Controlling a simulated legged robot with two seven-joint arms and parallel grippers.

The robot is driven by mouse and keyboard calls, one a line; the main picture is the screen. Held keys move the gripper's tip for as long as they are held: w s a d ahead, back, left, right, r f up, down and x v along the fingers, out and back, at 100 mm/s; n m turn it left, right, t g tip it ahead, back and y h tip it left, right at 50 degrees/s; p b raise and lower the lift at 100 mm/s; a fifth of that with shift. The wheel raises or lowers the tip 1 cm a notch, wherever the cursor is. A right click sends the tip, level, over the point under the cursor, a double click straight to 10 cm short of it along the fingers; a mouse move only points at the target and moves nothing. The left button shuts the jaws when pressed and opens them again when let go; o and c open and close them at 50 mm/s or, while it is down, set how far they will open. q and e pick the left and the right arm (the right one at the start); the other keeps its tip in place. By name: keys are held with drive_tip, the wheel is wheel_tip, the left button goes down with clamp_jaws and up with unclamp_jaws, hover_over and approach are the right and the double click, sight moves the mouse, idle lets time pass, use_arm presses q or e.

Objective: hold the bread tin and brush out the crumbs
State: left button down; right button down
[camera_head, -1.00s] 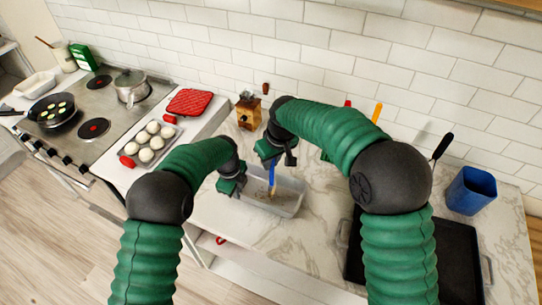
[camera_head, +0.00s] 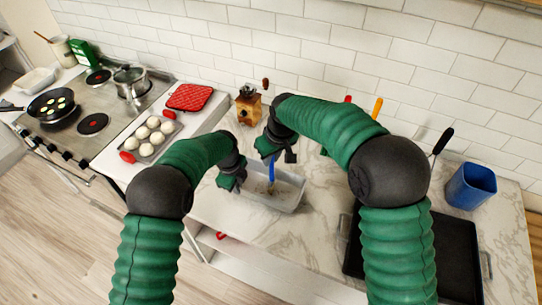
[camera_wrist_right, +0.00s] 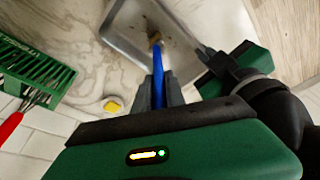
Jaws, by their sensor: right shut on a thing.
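The grey bread tin (camera_head: 288,200) lies on the marble counter, also seen in the right wrist view (camera_wrist_right: 122,42). Small dark specks show on its floor. My right gripper (camera_head: 274,160) is shut on a blue-handled brush (camera_head: 271,172) above the tin. In the right wrist view the brush (camera_wrist_right: 158,72) points into the tin, its tan bristles at or near the floor. My left gripper (camera_head: 241,182) is at the tin's left end; in the right wrist view (camera_wrist_right: 205,58) its fingers reach the rim. Whether they are closed on it is unclear.
A wooden grinder (camera_head: 249,105) stands behind the tin. A dark tray (camera_head: 455,250) and a blue cup (camera_head: 470,186) are at right. A bun tray (camera_head: 150,140), red mitt (camera_head: 190,97) and stove are left. A green slotted rack (camera_wrist_right: 35,72) shows in the wrist view.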

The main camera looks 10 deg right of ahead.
drive_tip(key=shift+f, duration=0.35)
drive_tip(key=a, duration=0.1)
drive_tip(key=w+a, duration=0.1)
drive_tip(key=a, duration=0.2)
drive_tip(key=shift+w, duration=0.25)
idle(0.3)
drive_tip(key=shift+s+d, duration=0.5)
drive_tip(key=shift+d, duration=0.25)
drive_tip(key=shift+s+d, duration=0.55)
drive_tip(key=shift+d, duration=0.25)
drive_tip(key=shift+s+d, duration=0.5)
drive_tip(key=shift+d, duration=0.25)
